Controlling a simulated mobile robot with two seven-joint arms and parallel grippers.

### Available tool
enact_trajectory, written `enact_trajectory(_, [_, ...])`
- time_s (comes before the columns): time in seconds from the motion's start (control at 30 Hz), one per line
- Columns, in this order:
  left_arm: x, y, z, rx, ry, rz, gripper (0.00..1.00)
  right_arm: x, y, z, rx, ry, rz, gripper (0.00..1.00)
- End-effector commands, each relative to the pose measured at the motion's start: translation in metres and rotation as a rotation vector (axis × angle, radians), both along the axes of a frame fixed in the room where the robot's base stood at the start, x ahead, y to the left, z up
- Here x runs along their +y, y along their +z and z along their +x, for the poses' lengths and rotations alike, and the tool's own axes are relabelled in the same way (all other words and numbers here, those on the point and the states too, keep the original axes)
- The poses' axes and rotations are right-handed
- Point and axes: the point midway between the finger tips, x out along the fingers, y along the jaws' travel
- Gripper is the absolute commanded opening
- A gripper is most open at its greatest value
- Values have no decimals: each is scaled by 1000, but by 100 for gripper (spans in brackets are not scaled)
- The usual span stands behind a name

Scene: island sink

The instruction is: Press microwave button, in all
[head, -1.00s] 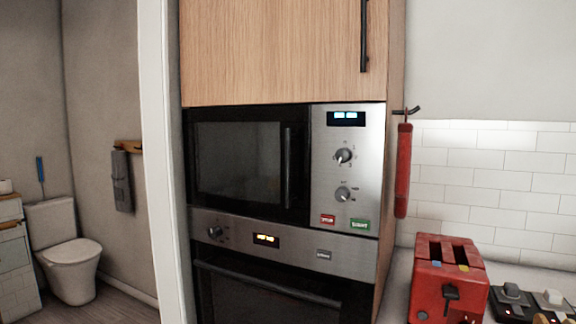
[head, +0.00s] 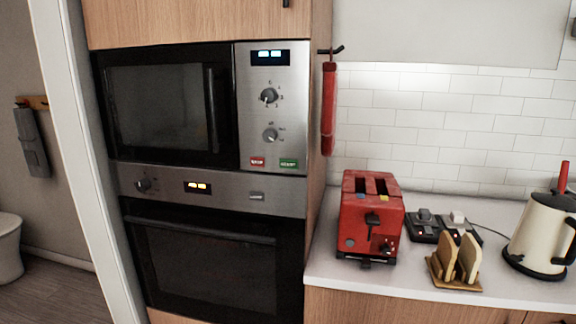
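The microwave (head: 160,103) is built into a wooden cabinet at the upper left of the head view, its door shut. Its steel control panel (head: 286,115) has a lit display (head: 270,57) and two round knobs. Below the knobs are a red button (head: 257,162) at the left and a green button (head: 289,162) at the right. The lettering on the buttons is too small to read surely. Neither of my grippers shows in the head view.
An oven (head: 210,262) sits under the microwave. On the white counter (head: 400,278) at the right stand a red toaster (head: 369,222), a rack with bread slices (head: 455,262) and a cream kettle (head: 543,235). A red cloth (head: 328,108) hangs beside the cabinet. Floor shows at the lower left.

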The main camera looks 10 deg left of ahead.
Motion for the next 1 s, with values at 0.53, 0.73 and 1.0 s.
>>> enact_trajectory(0.53, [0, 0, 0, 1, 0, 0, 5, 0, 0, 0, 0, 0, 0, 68])
enact_trajectory(0.73, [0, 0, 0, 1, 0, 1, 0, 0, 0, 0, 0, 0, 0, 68])
enact_trajectory(1.0, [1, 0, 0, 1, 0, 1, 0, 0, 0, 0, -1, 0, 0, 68])
